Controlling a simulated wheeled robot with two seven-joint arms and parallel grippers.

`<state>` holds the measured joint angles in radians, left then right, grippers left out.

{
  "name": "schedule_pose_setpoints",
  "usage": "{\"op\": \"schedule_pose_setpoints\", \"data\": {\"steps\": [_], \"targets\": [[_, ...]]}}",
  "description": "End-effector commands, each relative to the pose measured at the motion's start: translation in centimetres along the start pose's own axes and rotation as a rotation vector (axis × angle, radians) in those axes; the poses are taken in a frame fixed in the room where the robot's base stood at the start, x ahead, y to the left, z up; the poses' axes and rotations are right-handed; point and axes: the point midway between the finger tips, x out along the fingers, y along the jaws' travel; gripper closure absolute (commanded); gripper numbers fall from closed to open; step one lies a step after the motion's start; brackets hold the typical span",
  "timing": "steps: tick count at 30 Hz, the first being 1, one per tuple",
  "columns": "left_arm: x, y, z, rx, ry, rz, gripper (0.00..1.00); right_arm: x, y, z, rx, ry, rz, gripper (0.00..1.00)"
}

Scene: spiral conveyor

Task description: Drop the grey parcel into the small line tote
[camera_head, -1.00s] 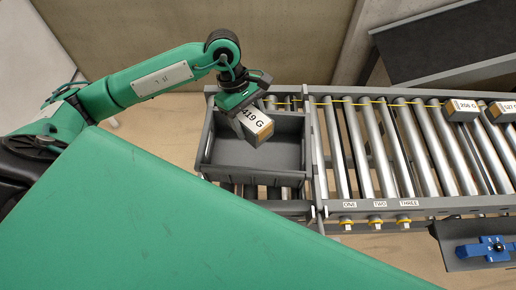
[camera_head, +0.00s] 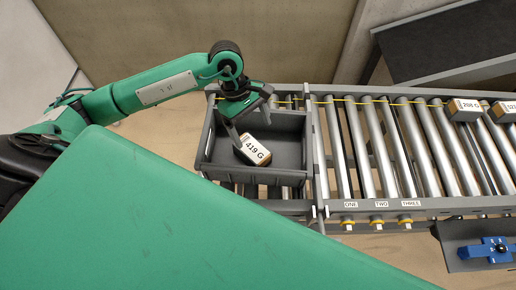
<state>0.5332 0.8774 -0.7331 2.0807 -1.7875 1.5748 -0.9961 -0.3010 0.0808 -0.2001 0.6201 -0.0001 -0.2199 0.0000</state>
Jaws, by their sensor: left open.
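The parcel (camera_head: 253,151) carries a white label reading "419 G" and has brown cardboard on one side. It lies tilted inside the dark grey tote (camera_head: 286,156), towards the tote's left half. The tote sits at the left end of the roller conveyor. My left gripper (camera_head: 250,122) is open above the tote's back left part, with its fingers apart and just above the parcel. The parcel appears free of the fingers. My right gripper is not in view.
The roller conveyor (camera_head: 385,150) runs right from the tote, with labels ONE, TWO and THREE on its front rail. Parcels (camera_head: 463,109) stand at its far right. A blue device (camera_head: 492,248) sits on a grey shelf at lower right. A dark belt (camera_head: 450,42) lies behind.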

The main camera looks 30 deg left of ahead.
Motion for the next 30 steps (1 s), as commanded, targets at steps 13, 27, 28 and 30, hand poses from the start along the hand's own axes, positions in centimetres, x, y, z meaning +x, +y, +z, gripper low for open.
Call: {"op": "schedule_pose_setpoints", "data": {"steps": [13,27,28,30], "targets": [[-5.9,0.1,-0.2,0.002,0.003,0.007,0.16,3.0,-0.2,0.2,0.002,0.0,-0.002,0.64],[-13.2,0.0,0.0,0.0,0.0,0.003,0.16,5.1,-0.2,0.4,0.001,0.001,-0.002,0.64],[-13.4,0.0,0.0,0.0,0.0,0.002,0.16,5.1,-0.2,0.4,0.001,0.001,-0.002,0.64],[-13.7,0.0,0.0,0.0,0.0,0.002,0.16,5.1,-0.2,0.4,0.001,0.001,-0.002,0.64]]}}
